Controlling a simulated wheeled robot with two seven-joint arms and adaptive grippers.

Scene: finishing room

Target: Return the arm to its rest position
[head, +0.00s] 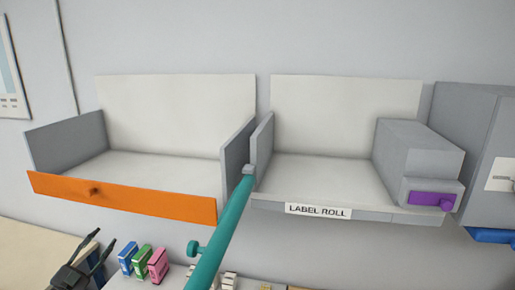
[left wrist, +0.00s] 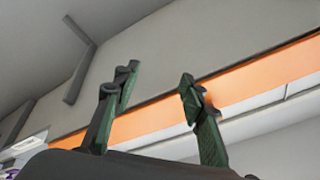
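My left gripper (head: 94,254) shows at the lower left of the head view, below the orange-fronted bin. Its dark fingers are spread apart with nothing between them. In the left wrist view the two green-padded fingers (left wrist: 158,108) also stand apart and empty, with an orange strip (left wrist: 260,85) and a grey surface behind them. My right gripper is in neither view.
A bin with an orange front (head: 130,196) and a shelf labelled LABEL ROLL (head: 318,211) hang on the wall; both look empty. A grey box with a purple drawer (head: 425,199) stands right. A teal bar (head: 225,232) rises between them. Small blue, green and pink boxes (head: 158,266) stand near my left gripper.

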